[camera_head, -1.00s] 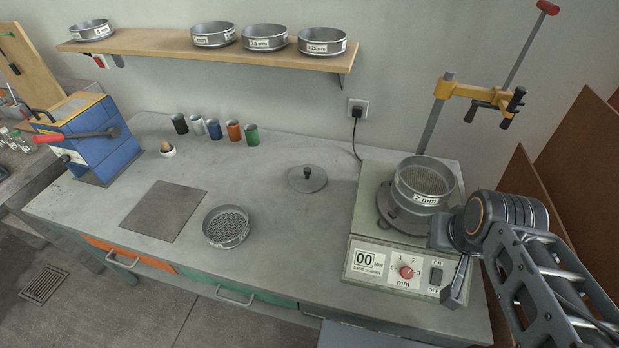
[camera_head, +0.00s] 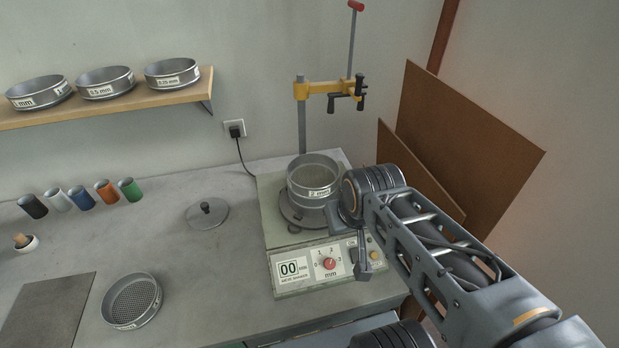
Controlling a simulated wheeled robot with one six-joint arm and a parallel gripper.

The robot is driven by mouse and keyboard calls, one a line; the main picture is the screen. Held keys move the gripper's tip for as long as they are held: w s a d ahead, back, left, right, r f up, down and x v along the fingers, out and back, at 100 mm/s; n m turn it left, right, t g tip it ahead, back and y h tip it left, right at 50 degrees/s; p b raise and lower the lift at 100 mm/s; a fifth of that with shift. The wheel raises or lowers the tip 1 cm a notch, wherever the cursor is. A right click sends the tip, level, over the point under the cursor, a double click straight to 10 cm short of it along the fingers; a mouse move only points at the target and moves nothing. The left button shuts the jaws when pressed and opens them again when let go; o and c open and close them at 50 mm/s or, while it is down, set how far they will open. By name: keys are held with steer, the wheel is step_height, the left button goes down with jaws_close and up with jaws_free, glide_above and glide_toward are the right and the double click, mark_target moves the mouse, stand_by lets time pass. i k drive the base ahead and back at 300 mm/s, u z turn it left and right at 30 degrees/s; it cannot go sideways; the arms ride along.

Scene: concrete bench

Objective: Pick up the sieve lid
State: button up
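The sieve lid (camera_head: 207,218), a flat grey disc with a dark knob in its middle, lies on the bench left of the sieve shaker. My gripper (camera_head: 358,262) is over the right side of the sieve shaker (camera_head: 268,228), well to the right of the lid and apart from it. Its fingers are seen from the side and partly hidden by my own wrist, so I cannot tell how far apart they are. A sieve marked 2 mm (camera_head: 313,178) stands on the shaker, with its open top uncovered.
Another sieve (camera_head: 132,301) sits on the bench at front left, beside a dark flat plate (camera_head: 45,318). A shelf (camera_head: 180,98) holds more sieves. A clamp post (camera_head: 303,120) rises behind the shaker. Bare bench surrounds the lid.

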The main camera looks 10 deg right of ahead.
mark_target(207, 214)
steer(key=u, duration=0.05)
steer(key=k, duration=1)
steer(key=u, duration=2.15)
steer(key=i, duration=1.35)
steer(key=z, duration=2.15)
steer(key=i, duration=0.5)
steer(key=z, duration=0.05)
